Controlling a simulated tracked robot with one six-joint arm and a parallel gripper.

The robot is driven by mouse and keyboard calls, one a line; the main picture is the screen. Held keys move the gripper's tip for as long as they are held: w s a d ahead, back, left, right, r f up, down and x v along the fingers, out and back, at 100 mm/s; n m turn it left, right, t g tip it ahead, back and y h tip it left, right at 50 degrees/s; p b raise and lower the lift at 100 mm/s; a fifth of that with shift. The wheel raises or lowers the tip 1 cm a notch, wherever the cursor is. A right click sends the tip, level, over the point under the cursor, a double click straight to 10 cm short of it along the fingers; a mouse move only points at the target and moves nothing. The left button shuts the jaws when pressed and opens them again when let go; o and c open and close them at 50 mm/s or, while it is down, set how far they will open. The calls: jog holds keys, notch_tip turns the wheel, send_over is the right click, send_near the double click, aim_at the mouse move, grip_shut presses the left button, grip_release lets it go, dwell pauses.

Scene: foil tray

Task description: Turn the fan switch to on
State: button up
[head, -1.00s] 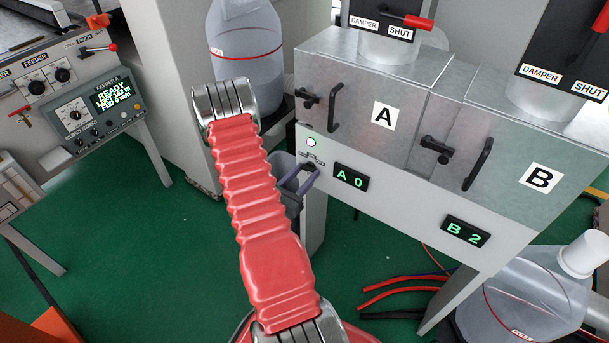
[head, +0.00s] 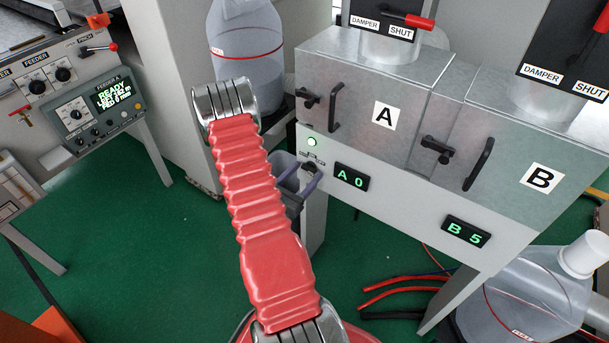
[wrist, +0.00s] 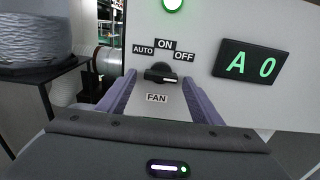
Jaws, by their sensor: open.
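The fan switch (wrist: 160,74) is a dark round knob with a bar grip on a light panel, labelled AUTO, ON, OFF and FAN. In the wrist view its white mark is at the bar's right end, on the OFF side and away from ON at the top. My gripper (wrist: 160,100) is open, with one purple finger to the left of the knob and one to the right. I cannot tell how deep the fingers reach around it. In the head view my gripper (head: 303,185) is small beside the panel's left edge, and the switch (head: 309,166) is partly visible there.
A lit green lamp (head: 312,142) sits above the switch. Display A (head: 351,177) reads 0 and display B (head: 466,231) reads 5. Handles and latches stick out from the metal boxes above. A clear jug (head: 245,50) stands to the left.

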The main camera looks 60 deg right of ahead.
jog(key=w+a, duration=0.2)
jog(key=a, duration=1.1)
jog(key=shift+a, duration=0.35)
jog(key=shift+f, duration=0.1)
dwell(0.5)
